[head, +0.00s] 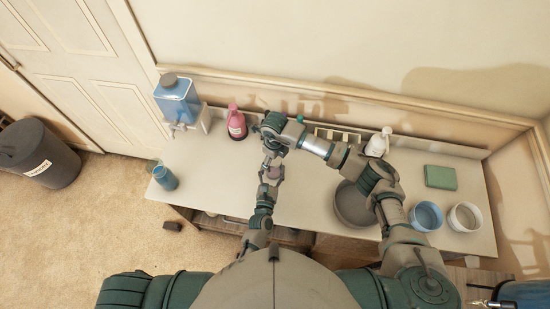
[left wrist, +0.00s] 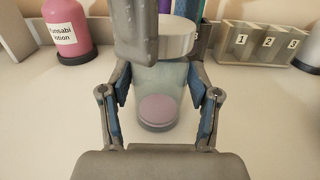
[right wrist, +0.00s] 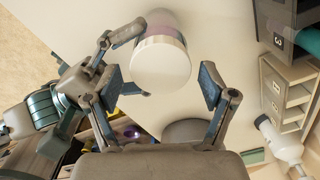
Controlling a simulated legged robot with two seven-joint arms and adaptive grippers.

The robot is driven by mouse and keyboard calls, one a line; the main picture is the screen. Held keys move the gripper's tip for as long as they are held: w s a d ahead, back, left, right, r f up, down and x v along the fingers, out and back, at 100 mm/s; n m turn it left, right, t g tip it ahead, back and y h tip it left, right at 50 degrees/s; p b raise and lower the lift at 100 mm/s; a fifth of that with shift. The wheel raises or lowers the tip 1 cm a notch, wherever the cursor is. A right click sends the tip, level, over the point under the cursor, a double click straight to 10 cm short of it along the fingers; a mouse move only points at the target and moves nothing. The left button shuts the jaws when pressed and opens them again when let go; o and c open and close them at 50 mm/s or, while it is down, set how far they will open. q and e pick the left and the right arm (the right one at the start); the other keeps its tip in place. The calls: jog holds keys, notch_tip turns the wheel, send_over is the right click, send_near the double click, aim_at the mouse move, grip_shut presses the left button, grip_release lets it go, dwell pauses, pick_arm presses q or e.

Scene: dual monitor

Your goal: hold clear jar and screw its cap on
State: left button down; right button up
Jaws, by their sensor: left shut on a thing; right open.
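The clear jar (left wrist: 158,82) stands upright with pinkish contents at its bottom. My left gripper (left wrist: 160,92) is shut on the jar's sides. The pale grey cap (left wrist: 178,35) sits at the jar's mouth; how far it is threaded cannot be told. In the right wrist view the cap (right wrist: 160,65) shows from above. My right gripper (right wrist: 160,85) is open above the jar, its fingers spread on either side of the cap with visible gaps. In the head view the jar is mostly hidden by my arms.
A pink lotion bottle (head: 236,122) and a blue dispenser (head: 178,100) stand at the back left. Numbered boxes (left wrist: 262,44) are behind the jar. A blue cup (head: 165,178) is at the left edge. A round grey pan (head: 352,207) and bowls (head: 426,216) are right.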

jog(key=shift+r, duration=2.3)
jog(key=shift+c, duration=0.4)
jog(key=shift+w+r+n, duration=0.15)
jog(key=shift+r+n, duration=0.15)
jog(key=shift+n, duration=0.2)
jog(key=r+n, duration=0.2)
jog(key=n, duration=0.1)
jog(key=r+n, duration=0.1)
jog(key=shift+w+a+n, duration=0.15)
jog(key=shift+a+n, duration=0.1)
jog(key=shift+n, duration=0.05)
jog(key=shift+f, duration=0.1)
jog(key=shift+f, duration=4)
